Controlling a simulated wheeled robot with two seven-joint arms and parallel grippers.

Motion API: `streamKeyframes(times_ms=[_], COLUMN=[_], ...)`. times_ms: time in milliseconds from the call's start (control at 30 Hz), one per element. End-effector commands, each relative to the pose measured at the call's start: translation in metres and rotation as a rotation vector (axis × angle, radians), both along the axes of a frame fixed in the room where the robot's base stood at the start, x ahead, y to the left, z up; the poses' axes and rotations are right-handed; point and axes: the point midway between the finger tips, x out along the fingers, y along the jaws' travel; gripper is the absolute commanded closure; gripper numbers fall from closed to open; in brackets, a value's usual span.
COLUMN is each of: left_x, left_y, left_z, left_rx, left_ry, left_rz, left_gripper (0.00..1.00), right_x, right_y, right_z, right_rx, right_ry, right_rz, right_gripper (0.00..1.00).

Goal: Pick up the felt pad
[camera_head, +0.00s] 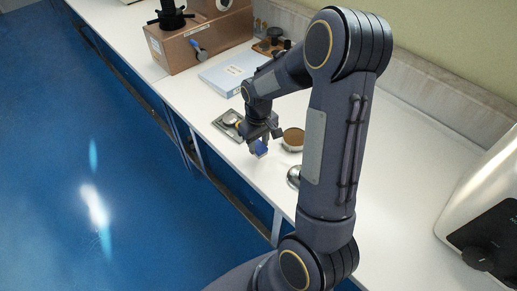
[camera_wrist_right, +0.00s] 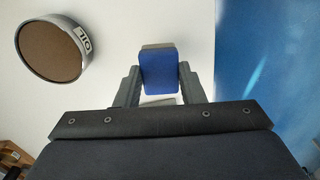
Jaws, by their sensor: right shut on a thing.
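The felt pad appears as a small blue block with a grey edge (camera_wrist_right: 159,70), between the fingers of my right gripper (camera_wrist_right: 158,84) in the wrist view. The fingers are shut on its two sides. In the head view the blue pad (camera_head: 261,147) shows just below my right gripper (camera_head: 260,137), over the white bench near its front edge. I cannot tell how far above the bench the pad is. My left gripper is not in view.
A round dish with a brown top (camera_head: 293,137), labelled OIL in the wrist view (camera_wrist_right: 52,48), stands close by. A grey tray (camera_head: 228,124) lies to the left. The bench edge drops to blue floor (camera_head: 120,180).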

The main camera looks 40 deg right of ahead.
Motion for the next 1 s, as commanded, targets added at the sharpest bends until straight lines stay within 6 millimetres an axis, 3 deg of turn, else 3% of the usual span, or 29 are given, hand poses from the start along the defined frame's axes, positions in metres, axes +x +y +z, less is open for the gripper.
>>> streamKeyframes(times_ms=[267, 533, 733, 1000], left_x=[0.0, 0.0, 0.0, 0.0], left_y=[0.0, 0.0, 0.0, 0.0], left_z=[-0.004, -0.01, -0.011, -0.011], left_rx=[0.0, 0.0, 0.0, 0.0], left_ry=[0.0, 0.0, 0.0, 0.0], left_rz=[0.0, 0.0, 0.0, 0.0], left_gripper=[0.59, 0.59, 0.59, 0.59], right_x=[0.015, 0.028, 0.033, 0.034], right_y=[0.055, 0.113, 0.133, 0.137], right_z=[0.066, 0.089, 0.098, 0.1], right_rx=[0.0, 0.0, 0.0, 0.0], right_ry=[-0.009, -0.002, -0.001, -0.001], right_rz=[0.007, 0.006, 0.002, 0.001], right_gripper=[0.87, 0.87, 0.87, 0.87])
